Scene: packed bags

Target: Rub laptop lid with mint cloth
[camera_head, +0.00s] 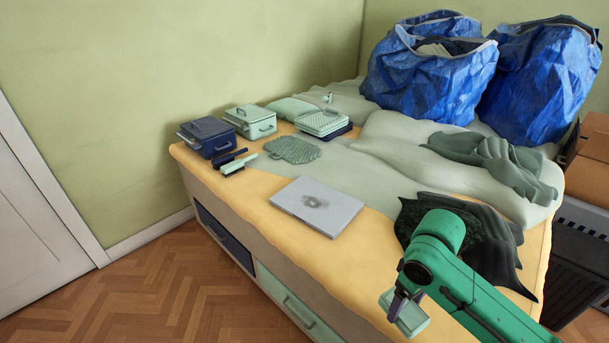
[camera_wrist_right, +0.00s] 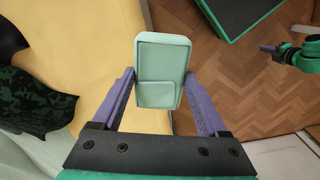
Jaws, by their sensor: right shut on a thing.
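The closed grey laptop (camera_head: 334,210) lies flat on the bed near its front edge, with a dark smudge (camera_head: 316,202) on its lid. My right gripper (camera_head: 401,309) is shut on a pale mint rectangular piece (camera_head: 412,318), to the right of and nearer than the laptop, apart from it. In the right wrist view the mint piece (camera_wrist_right: 161,70) sits between the purple fingers; it has a rim and two panels, and I cannot tell if it is cloth. My left gripper (camera_wrist_right: 268,48) shows small at the right of the wrist view, its jaws unclear.
A dark patterned cloth (camera_head: 416,217) lies right of the laptop. Beyond the laptop are a grey-green mat (camera_head: 292,150), brushes (camera_head: 238,164), a navy case (camera_head: 208,136), a mint case (camera_head: 250,121) and a folded stack (camera_head: 322,122). Blue bags (camera_head: 430,80) stand at the back right.

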